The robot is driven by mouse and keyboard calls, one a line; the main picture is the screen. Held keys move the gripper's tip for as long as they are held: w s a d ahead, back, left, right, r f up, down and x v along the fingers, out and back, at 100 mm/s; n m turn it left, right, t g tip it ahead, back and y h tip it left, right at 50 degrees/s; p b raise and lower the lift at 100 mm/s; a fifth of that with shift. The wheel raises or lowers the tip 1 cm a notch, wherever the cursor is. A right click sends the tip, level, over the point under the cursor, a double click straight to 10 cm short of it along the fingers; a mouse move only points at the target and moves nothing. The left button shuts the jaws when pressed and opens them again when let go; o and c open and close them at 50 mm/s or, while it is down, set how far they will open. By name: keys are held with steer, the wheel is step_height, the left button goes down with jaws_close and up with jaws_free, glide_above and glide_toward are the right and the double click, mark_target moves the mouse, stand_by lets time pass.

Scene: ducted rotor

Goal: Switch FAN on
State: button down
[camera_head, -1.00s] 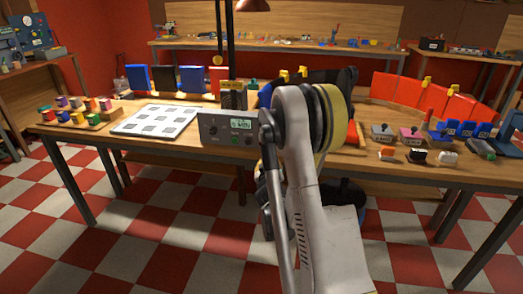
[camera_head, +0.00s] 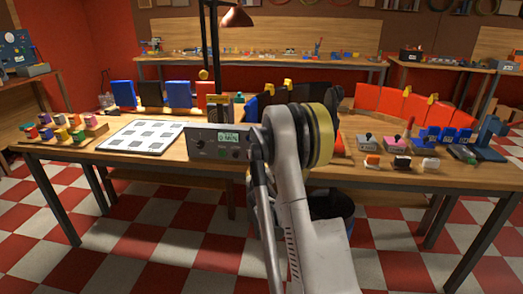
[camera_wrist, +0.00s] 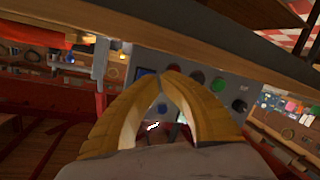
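A grey control box (camera_head: 208,151) stands at the front edge of the workbench, left of my arm in the head view. It has small dark knobs and a green-lit label, too small to read surely. In the wrist view a grey panel (camera_wrist: 205,92) lies beyond my fingers, with a red button (camera_wrist: 197,76), a green button (camera_wrist: 217,84), a black knob (camera_wrist: 239,105) and a blue patch (camera_wrist: 144,74). No FAN marking is legible. My gripper (camera_wrist: 162,75) has yellow fingers whose tips meet in front of the panel, with nothing seen between them. Contact cannot be told. My arm hides the gripper in the head view.
A white board with dark squares (camera_head: 142,136) lies left of the box. Coloured blocks (camera_head: 66,130) stand farther left. Upright blue and red binders line the back. Small switch boxes (camera_head: 397,145) sit at the right. A lamp (camera_head: 236,17) hangs above. Chequered floor lies in front.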

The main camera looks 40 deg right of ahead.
steer(key=shift+w+d+r+p, duration=0.2)
steer(key=shift+w+d+r, duration=0.2)
steer(key=shift+w+d, duration=0.2)
steer(key=shift+w+d+r+p, duration=0.2)
steer(key=shift+w+d+r, duration=0.25)
steer(key=shift+d, duration=0.25)
steer(key=shift+w, duration=0.1)
stand_by(0.5)
steer(key=shift+w+d+r, duration=0.1)
steer(key=shift+w+d, duration=0.1)
steer(key=shift+d, duration=0.05)
steer(key=shift+w+d+r, duration=0.2)
steer(key=shift+w+d, duration=0.05)
steer(key=shift+d, duration=0.05)
stand_by(0.8)
stand_by(0.3)
steer(key=shift+s+a+f+b, duration=0.4)
steer(key=shift+s+a, duration=0.1)
steer(key=shift+a, duration=0.1)
steer(key=shift+s+a+f, duration=0.5)
steer(key=shift+s+a, duration=0.25)
steer(key=shift+a, duration=0.1)
steer(key=shift+s+a+f, duration=0.5)
steer(key=shift+s+a, duration=0.25)
steer(key=shift+a, duration=0.1)
